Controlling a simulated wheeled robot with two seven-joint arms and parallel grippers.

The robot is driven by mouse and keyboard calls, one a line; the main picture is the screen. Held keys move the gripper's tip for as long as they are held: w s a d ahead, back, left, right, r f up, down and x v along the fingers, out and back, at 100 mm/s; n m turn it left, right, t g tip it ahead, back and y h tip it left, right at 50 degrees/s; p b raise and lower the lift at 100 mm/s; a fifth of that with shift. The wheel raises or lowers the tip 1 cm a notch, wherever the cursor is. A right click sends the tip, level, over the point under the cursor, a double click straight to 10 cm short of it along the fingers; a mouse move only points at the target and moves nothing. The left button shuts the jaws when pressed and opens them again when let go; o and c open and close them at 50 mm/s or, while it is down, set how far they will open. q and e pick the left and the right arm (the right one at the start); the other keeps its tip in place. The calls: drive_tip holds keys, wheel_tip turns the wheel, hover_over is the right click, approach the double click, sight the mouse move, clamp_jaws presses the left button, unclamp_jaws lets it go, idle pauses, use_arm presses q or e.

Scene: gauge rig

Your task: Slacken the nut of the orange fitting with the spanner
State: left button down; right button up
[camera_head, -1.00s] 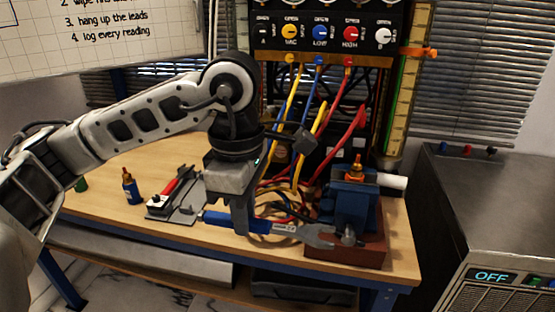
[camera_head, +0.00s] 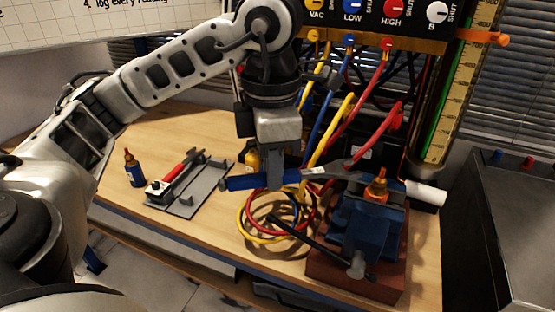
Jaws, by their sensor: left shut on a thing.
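My left gripper (camera_head: 277,180) is shut on the blue handle of the spanner (camera_head: 242,183). The spanner is held above the bench, with its grey head pointing right and slightly up. The orange fitting (camera_head: 378,184) stands upright in the blue vise (camera_head: 366,226), which sits on a red-brown block (camera_head: 330,278). The spanner's head is just left of and above the fitting in the picture; I cannot tell whether they touch. The fitting's nut is too small to make out clearly. My right gripper is not in view.
Coiled yellow, red and blue leads (camera_head: 262,236) lie under the spanner, rising to the gauge panel (camera_head: 372,15). A grey tray (camera_head: 186,202) with a red-handled tool and a small orange-tipped bottle (camera_head: 134,168) are at left. A dark cabinet (camera_head: 505,240) stands at right.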

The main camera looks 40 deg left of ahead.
sight(311, 171)
use_arm(q)
drive_tip(key=shift+w+d+f+b, duration=0.1)
drive_tip(key=shift+w+f+b, duration=0.05)
drive_tip(key=shift+f+b, duration=0.4)
drive_tip(key=shift+w+d+f+b, duration=0.15)
drive_tip(key=shift+w+f+b, duration=0.05)
drive_tip(key=shift+f+b, duration=0.4)
drive_tip(key=shift+w+d+f+b, duration=0.2)
drive_tip(key=shift+f+b, duration=0.25)
drive_tip(key=shift+f, duration=0.25)
drive_tip(key=shift+w+d+r, duration=0.1)
drive_tip(key=shift+w, duration=0.05)
drive_tip(key=shift+w+d, duration=0.1)
drive_tip(key=shift+w, duration=0.05)
drive_tip(key=shift+w+d+p, duration=0.35)
drive_tip(key=shift+w+d, duration=0.15)
drive_tip(key=shift+w, duration=0.1)
drive_tip(key=shift+w+d, duration=0.7)
drive_tip(key=shift+w, duration=0.1)
idle(0.9)
